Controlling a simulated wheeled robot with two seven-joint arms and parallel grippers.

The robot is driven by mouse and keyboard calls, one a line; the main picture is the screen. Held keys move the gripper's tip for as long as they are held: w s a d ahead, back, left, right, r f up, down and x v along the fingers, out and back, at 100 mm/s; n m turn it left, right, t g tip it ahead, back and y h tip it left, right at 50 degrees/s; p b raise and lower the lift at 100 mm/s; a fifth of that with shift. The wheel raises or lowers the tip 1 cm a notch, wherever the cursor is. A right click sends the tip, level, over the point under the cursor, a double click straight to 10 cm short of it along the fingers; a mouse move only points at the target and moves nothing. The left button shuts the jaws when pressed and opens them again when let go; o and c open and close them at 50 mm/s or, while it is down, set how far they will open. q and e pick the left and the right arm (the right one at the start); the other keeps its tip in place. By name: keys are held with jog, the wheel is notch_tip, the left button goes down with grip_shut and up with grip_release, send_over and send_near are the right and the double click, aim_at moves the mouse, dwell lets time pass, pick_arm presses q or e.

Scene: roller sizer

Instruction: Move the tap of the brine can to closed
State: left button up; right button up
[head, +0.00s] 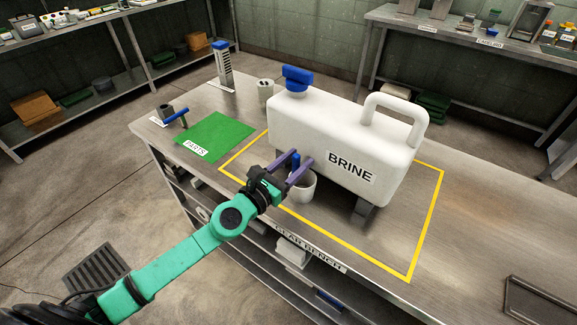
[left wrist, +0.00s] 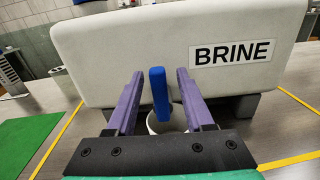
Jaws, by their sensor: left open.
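The white brine can (head: 325,135) lies on the bench inside a yellow outline, its BRINE label facing me. Its blue tap lever (head: 295,160) sits low on the near side. In the left wrist view the lever (left wrist: 159,95) stands upright. My left gripper (head: 300,157) is open, with its two purple fingers on either side of the lever. In the left wrist view a gap shows between the lever and each finger. A white cup (head: 303,188) stands below the tap, partly hidden by the gripper. My right gripper is out of view.
A green parts mat (head: 215,137) lies left of the can. A blue-handled tool (head: 176,115), a blue-topped column (head: 223,65) and a small pale container (head: 265,90) stand behind. The can has a blue cap (head: 297,78) and a handle.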

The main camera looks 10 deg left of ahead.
pick_arm(q)
jog(key=b+v, duration=0.8)
jog(key=v, duration=0.6)
jog(key=shift+s+b, duration=0.2)
jog(key=shift+b, duration=0.2)
jog(key=shift+a, duration=0.1)
